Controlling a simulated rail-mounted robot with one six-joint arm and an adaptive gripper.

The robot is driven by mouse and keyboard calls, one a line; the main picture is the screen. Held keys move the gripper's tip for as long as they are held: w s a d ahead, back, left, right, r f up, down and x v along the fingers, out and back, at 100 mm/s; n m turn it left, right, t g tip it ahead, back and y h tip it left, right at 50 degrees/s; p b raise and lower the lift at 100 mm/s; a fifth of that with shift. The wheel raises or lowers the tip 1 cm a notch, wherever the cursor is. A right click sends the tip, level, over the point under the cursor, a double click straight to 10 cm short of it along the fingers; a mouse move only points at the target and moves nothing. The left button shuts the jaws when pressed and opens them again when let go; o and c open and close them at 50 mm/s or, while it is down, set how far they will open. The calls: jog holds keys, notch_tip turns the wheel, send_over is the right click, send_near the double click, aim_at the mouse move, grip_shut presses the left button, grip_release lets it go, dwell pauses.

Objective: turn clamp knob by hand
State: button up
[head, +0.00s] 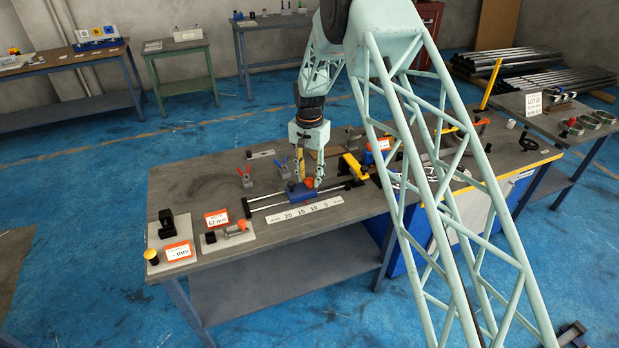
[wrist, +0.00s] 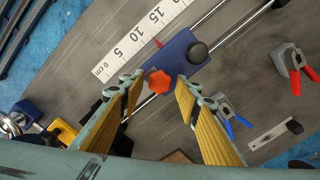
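The clamp knob is an orange-red star-shaped knob (wrist: 158,83) on the near edge of a blue carriage (wrist: 180,58). The carriage sits across two metal rails beside a white centimetre scale (wrist: 145,38). In the head view the knob (head: 309,183) shows small, beside the blue carriage (head: 297,194). My gripper (wrist: 160,84) is open, with one fingertip on each side of the knob. A gap shows between each finger and the knob in the wrist view. My gripper (head: 310,182) points down over the carriage in the head view. A black round knob (wrist: 198,53) is also on the carriage.
Red-handled (head: 245,177) and blue-handled toggle clamps (head: 283,171) stand behind the rails. A yellow block (head: 351,165) stands right of my gripper. A 52 mm sign (head: 216,217) and small fixtures stand left. The bench's left back is mostly clear.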

jog(key=shift+r, duration=0.1)
jog(key=shift+r+p, duration=0.35)
jog(key=shift+r, duration=0.55)
jog(key=shift+m, duration=2.4)
jog(key=shift+m+b, duration=0.3)
jog(key=shift+m, duration=8.6)
jog(key=shift+n, duration=0.3)
